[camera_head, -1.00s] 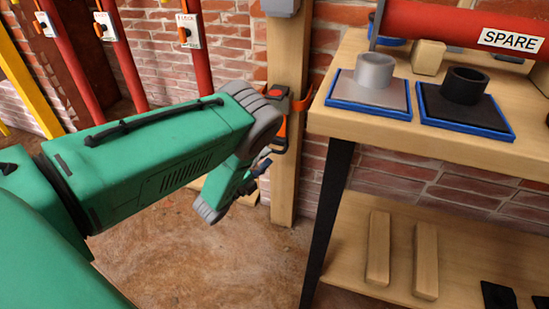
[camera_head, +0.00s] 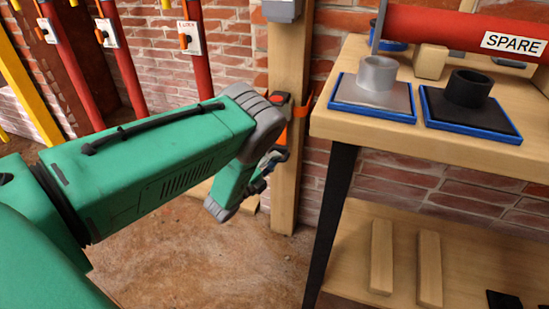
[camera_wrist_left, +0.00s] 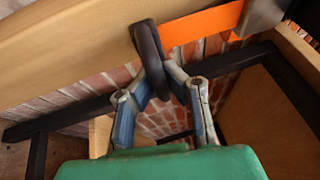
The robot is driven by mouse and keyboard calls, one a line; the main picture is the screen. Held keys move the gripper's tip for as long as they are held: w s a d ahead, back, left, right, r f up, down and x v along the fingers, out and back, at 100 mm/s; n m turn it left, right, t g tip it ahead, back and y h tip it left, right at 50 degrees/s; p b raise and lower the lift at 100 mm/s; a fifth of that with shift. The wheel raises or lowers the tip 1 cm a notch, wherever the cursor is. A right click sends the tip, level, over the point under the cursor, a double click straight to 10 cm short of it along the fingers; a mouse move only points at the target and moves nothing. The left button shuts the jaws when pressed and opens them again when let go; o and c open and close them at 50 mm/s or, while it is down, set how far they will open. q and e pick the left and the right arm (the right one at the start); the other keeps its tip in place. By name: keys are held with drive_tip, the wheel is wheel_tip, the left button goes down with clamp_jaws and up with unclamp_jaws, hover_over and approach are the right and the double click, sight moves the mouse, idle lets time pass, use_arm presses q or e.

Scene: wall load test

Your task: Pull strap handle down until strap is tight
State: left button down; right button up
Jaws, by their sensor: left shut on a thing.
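The orange strap (camera_head: 303,106) runs around the wooden post (camera_head: 287,60), with a dark and orange buckle on the post's face. In the left wrist view the strap (camera_wrist_left: 205,24) runs across the wood to a grey metal part at the top right. The black strap handle (camera_wrist_left: 148,48) is a loop that hangs down between the fingers of my left gripper (camera_wrist_left: 166,80), which is shut on it. In the head view my left gripper (camera_head: 267,168) is beside the post, below the buckle, partly hidden by my green arm. My right gripper is not in view.
A wooden workbench (camera_head: 345,122) with dark legs stands close on the right, holding pipe fittings on blue-edged plates and a red tube marked SPARE (camera_head: 455,30). Red pipes (camera_head: 125,70) and a yellow post (camera_head: 28,95) line the brick wall at left. Open floor lies below.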

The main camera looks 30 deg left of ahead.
use_arm(q)
wheel_tip(320, 180, down, 4)
drive_tip(key=shift+f, duration=0.1)
drive_tip(key=c, duration=1.6)
unclamp_jaws()
drive_tip(key=shift+o, duration=0.2)
drive_tip(key=v, duration=1.2)
